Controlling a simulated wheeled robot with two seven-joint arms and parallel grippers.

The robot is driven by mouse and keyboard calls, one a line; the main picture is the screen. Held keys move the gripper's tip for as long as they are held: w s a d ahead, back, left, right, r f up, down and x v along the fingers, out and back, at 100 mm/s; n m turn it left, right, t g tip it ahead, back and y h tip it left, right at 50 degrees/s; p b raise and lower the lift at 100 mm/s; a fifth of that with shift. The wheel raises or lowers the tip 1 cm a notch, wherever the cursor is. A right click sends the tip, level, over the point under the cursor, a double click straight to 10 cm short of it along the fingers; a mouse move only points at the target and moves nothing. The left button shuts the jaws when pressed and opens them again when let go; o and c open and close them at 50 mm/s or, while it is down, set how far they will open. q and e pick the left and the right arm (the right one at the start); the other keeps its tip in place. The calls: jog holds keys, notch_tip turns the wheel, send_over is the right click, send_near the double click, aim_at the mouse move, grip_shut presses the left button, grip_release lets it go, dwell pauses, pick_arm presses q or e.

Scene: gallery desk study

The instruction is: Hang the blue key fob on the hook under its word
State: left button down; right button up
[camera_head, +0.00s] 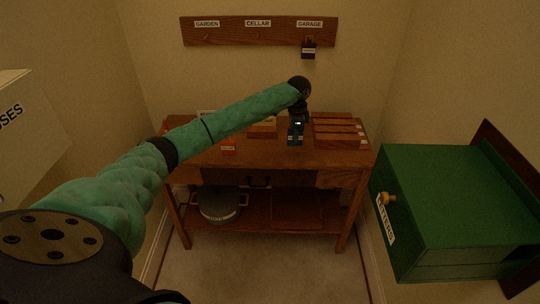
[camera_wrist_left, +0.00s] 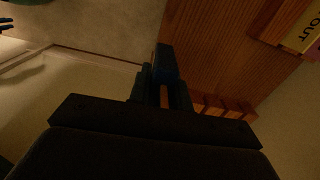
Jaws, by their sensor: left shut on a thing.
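My left gripper (camera_head: 298,122) reaches in over the wooden table, pointing down, and is shut on the blue key fob (camera_head: 295,138). The fob has a small pale label, too small to read. In the left wrist view the dark blue fob (camera_wrist_left: 165,64) sits between the fingertips (camera_wrist_left: 163,92). A wooden board (camera_head: 232,38) on the back wall bears the words GARDEN (camera_head: 207,24), CELLAR (camera_head: 258,23) and GARAGE (camera_head: 309,25), each over a small hook. A dark purplish fob (camera_head: 308,50) hangs under GARAGE. No fob shows under GARDEN or CELLAR. My right gripper is out of view.
Reddish wooden trays (camera_head: 340,138) lie at the table's right. An orange item (camera_head: 228,149) and a light box (camera_head: 262,129) stand further left. A lidded pot (camera_head: 219,204) is on the lower shelf. A green LETTERS cabinet (camera_head: 455,195) stands at right, a pale box (camera_head: 30,120) at left.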

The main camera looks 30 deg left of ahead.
pick_arm(q)
jog(key=shift+m, duration=0.3)
